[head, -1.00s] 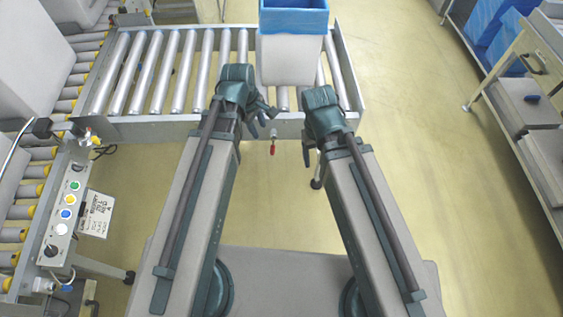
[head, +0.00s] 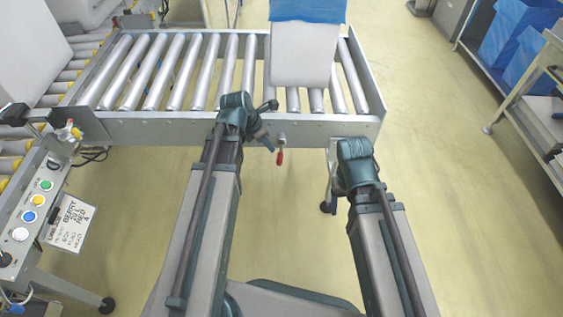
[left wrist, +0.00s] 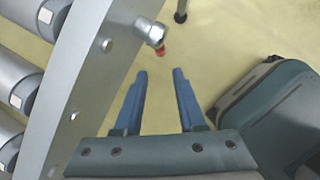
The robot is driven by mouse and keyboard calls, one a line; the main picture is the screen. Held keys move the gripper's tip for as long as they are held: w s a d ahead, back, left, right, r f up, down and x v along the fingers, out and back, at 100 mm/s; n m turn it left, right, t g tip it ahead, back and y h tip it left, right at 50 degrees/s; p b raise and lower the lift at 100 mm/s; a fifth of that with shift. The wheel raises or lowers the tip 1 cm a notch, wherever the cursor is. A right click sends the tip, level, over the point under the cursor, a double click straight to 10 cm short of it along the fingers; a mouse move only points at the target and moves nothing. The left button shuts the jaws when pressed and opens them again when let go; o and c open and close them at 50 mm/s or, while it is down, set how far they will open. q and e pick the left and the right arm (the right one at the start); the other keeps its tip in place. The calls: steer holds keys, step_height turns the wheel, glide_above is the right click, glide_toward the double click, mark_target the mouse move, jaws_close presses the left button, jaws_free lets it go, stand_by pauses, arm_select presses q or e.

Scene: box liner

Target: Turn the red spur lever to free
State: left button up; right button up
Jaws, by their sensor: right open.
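The red spur lever (head: 279,158) hangs down below a small metal fitting on the front rail of the roller conveyor. It also shows in the left wrist view (left wrist: 162,49), with the metal fitting above it. My left gripper (head: 268,143) is just left of the lever in the head view. In the left wrist view its two blue fingers (left wrist: 160,72) are apart and empty, with the lever just beyond their tips, not touching. My right gripper (head: 352,150) is to the right of the lever by the rail's right end; its fingertips are mostly hidden.
The roller conveyor (head: 170,126) spans the front, with a grey bin with a blue liner (head: 304,52) on it. A button panel (head: 38,201) with a sign stands at left. A shelf with blue bins (head: 515,35) is at far right. Floor below the lever is clear.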

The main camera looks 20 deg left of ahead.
mark_target(278, 157)
arm_select(q)
steer(key=shift+f, duration=0.15)
steer(key=b+x, duration=1.2)
steer(key=x, duration=0.1)
steer(key=shift+w+f+b, duration=0.1)
steer(key=shift+f+b, duration=0.15)
steer(key=shift+b, duration=0.15)
jaws_close()
stand_by(0.9)
